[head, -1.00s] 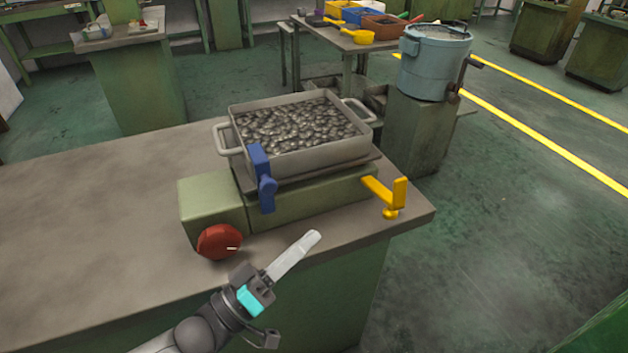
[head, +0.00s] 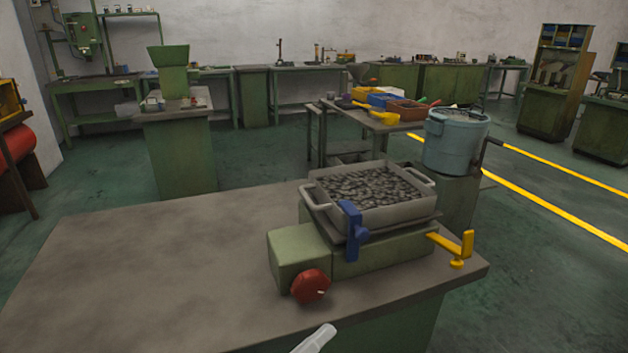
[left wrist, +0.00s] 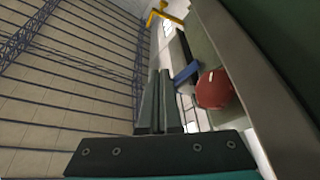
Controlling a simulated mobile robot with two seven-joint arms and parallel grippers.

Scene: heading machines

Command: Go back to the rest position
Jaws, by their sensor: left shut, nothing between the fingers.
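That machine has a red knob (head: 311,286), a blue lever (head: 352,228) and a yellow handle (head: 460,248). The red knob also shows in the left wrist view (left wrist: 214,89). My right gripper is out of both views.
A tray of metal pieces (head: 420,212) sits on the machine. A blue-grey bucket (head: 452,145) stands behind it on the right. A table with coloured bins (head: 408,110) is farther back. The left part of the bench top is bare, and the floor on the right is open.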

